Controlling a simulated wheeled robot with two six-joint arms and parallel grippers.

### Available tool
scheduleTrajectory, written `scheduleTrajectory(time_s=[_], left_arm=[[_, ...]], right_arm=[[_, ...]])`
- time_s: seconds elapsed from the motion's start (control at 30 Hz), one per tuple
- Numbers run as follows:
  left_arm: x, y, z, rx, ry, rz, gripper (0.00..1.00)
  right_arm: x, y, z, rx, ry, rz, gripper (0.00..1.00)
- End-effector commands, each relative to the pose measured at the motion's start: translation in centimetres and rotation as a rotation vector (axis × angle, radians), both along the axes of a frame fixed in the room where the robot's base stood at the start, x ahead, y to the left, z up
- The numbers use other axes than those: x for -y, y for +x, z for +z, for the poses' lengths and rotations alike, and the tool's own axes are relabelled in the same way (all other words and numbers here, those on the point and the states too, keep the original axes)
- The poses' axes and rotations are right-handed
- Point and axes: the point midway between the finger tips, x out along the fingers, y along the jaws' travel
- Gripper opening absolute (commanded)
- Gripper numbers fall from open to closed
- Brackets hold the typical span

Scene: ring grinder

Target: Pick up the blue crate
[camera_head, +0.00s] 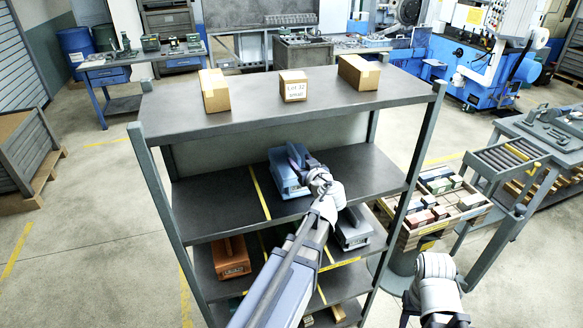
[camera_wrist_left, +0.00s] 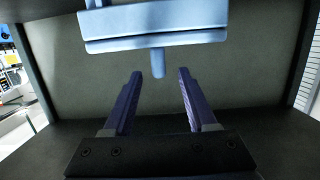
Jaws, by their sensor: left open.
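The blue crate (camera_head: 284,181) sits on the second shelf of the rack, below the top board. My left arm reaches up to it from below, and the left gripper (camera_head: 302,165) is at the crate's right side, partly covering it. In the left wrist view the blue crate (camera_wrist_left: 157,24) fills the top, with a short blue bar hanging from it. The left gripper (camera_wrist_left: 158,74) is open there, with its two fingertips to either side of the bar's lower end. I cannot tell whether they touch it. Only a white part of my right arm shows at the lower right; its fingers are not visible.
The grey rack (camera_head: 215,213) has three cardboard boxes on top. A grey crate (camera_head: 353,232) and an orange crate (camera_head: 231,257) stand on the shelf below. A pallet of small boxes (camera_head: 439,205) and a workbench are to the right. Open floor lies at left.

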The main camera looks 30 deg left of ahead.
Motion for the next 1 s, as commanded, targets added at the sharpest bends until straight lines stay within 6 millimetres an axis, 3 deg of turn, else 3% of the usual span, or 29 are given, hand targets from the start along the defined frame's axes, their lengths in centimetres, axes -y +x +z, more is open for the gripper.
scheduleTrajectory(time_s=[0.53, 0.8, 1.0], left_arm=[[-2.6, 2.3, -1.0, -0.001, -0.001, 0.001, 0.57], [-5.4, 4.8, -1.9, -0.001, 0.000, 0.003, 0.57], [-5.7, 4.9, -1.9, -0.001, 0.000, 0.000, 0.57]], right_arm=[[0.0, 0.0, -1.0, 0.000, 0.000, -0.001, 0.50], [0.0, 0.0, -1.9, 0.001, 0.000, -0.002, 0.50], [0.0, 0.0, -1.9, 0.001, 0.000, -0.002, 0.50]])
